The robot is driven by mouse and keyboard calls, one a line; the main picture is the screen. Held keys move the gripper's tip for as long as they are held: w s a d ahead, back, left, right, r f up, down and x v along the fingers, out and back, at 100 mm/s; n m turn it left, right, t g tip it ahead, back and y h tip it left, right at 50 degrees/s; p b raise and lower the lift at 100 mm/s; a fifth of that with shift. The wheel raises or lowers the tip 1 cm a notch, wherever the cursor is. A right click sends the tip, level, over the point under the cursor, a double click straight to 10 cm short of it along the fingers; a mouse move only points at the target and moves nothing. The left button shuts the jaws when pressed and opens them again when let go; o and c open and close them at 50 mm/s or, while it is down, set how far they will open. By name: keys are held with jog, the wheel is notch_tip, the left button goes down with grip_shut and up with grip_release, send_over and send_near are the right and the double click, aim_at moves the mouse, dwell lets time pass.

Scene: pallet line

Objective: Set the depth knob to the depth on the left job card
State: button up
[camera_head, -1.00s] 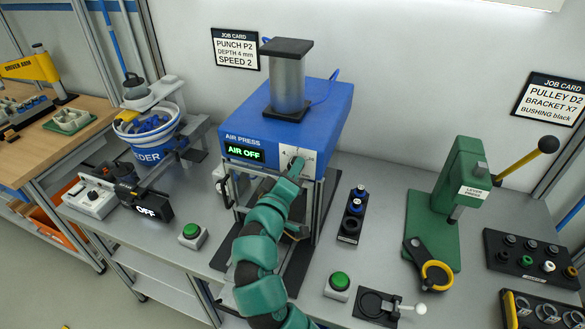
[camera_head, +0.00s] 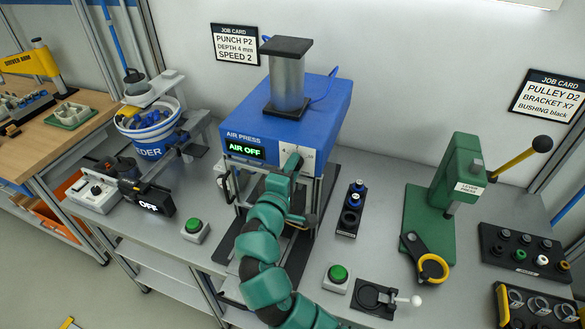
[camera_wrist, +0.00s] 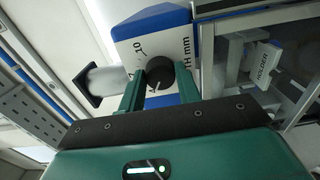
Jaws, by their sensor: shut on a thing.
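The left job card (camera_head: 236,44) hangs on the back wall and reads PUNCH P2, DEPTH 4 mm, SPEED 2. The blue air press (camera_head: 248,112) stands in the middle of the bench, and its display (camera_head: 245,149) reads AIR OFF. The black depth knob (camera_wrist: 158,72) sits on the white scale plate (camera_head: 297,153) at the front right of the press. In the wrist view a white pointer line shows on the knob. My gripper (camera_wrist: 160,80) has its green fingers shut on either side of the knob. In the head view my arm hides the knob.
A green lever press (camera_head: 445,190) stands at the right. Green buttons (camera_head: 195,228) (camera_head: 337,274) stand left and right of my arm. A dark punch holder (camera_head: 351,208) is right of the press. A feeder bucket (camera_head: 148,135) is at the left.

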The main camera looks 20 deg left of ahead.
jog(key=o, duration=1)
jog(key=shift+c, duration=0.2)
jog(key=s+b, duration=0.5)
jog(key=s, duration=1.2)
jog(key=shift+s+a+b, duration=0.2)
jog(key=shift+a+b, duration=0.1)
jog(key=shift+b, duration=0.1)
